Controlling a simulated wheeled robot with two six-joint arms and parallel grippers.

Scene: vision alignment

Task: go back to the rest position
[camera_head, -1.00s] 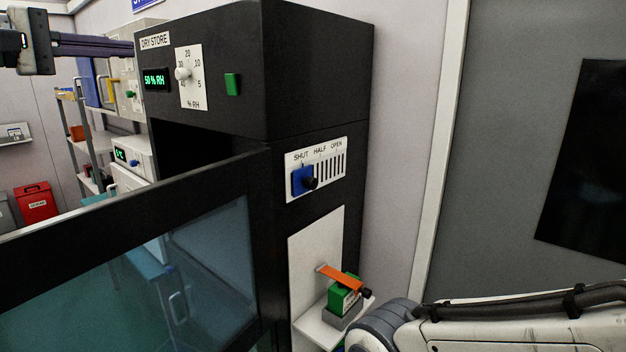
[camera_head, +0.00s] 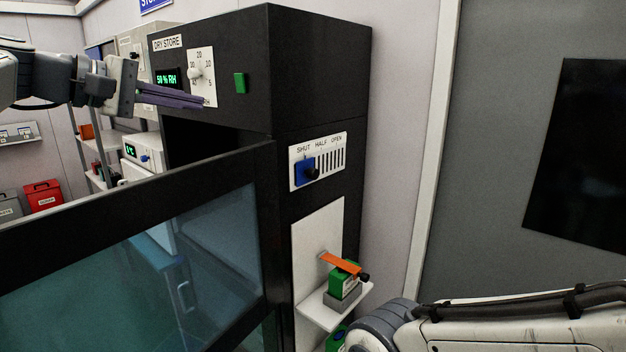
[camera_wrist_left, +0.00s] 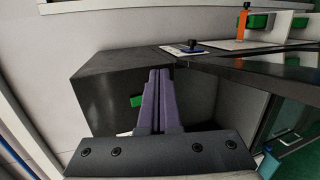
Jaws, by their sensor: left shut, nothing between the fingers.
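My left gripper (camera_head: 170,97) comes in from the left in the head view, with its purple fingers together and nothing between them. It is in front of the dry store cabinet (camera_head: 320,70), just below its dial (camera_head: 201,77), and its fingers overlap the dial panel's lower part in the picture. In the left wrist view the shut fingers (camera_wrist_left: 159,84) point at the black cabinet (camera_wrist_left: 105,90), with a green button (camera_wrist_left: 136,101) beside them. I cannot tell whether they touch the cabinet. My right arm shows at the lower right of the head view; its gripper is out of view.
The cabinet's glass door (camera_head: 150,265) stands open across the lower left. A slider panel with a blue knob (camera_head: 304,173) is on the cabinet's side. Below it a small shelf (camera_head: 325,312) holds a green block (camera_head: 343,284) with an orange lever (camera_head: 341,263).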

